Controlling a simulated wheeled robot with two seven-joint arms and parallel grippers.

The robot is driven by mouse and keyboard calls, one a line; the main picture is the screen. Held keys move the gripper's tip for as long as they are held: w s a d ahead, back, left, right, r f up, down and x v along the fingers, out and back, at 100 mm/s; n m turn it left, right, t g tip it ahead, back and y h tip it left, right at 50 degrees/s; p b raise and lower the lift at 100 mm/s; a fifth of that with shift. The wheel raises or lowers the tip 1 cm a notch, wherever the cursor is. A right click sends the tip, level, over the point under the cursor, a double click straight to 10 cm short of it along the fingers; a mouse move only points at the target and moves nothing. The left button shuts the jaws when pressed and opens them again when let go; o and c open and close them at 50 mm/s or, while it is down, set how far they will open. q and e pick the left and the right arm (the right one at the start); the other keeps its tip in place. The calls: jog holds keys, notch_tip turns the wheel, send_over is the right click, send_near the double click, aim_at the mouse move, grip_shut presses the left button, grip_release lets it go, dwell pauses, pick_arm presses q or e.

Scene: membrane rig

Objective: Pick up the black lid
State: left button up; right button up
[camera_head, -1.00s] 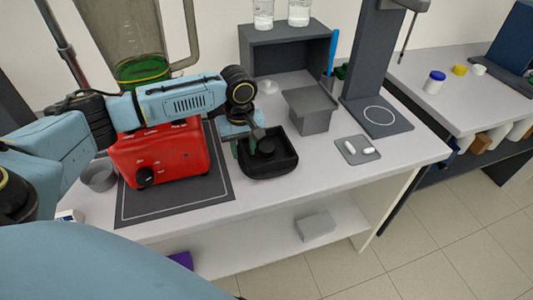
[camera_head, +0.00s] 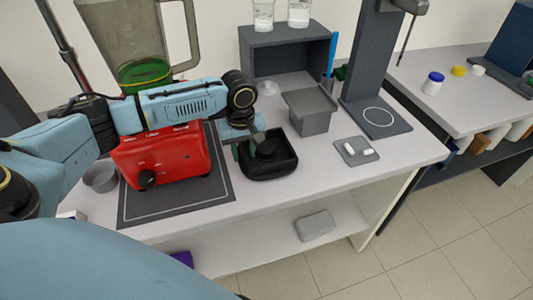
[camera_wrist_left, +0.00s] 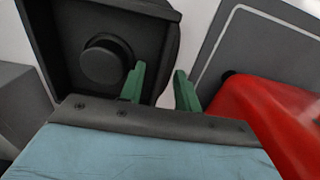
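The black lid with a round knob (camera_wrist_left: 103,62) sits inside a black tray (camera_head: 287,166) on the bench, right of the red blender base. The lid's knob also shows in the head view (camera_head: 266,150). My left gripper (camera_head: 241,147) is over the tray's left side, close to the lid. In the left wrist view its two green fingers (camera_wrist_left: 160,85) are apart with nothing held between them. One finger overlaps the tray, the other lies beyond its edge on the blender side. Whether a finger touches the tray cannot be told. My right gripper is not in view.
The red blender base (camera_head: 165,158) stands on a dark mat (camera_head: 180,205) close left of the tray. A grey bin (camera_head: 310,112) stands behind right. A small plate with white pieces (camera_head: 352,154) and a dark stand (camera_head: 375,122) are farther right. The bench front is clear.

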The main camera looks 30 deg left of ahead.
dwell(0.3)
pick_arm(q)
grip_shut()
dwell(0.3)
jog(key=shift+b, duration=0.35)
notch_tip(320, 180, up, 11)
jog(key=shift+f, duration=0.2)
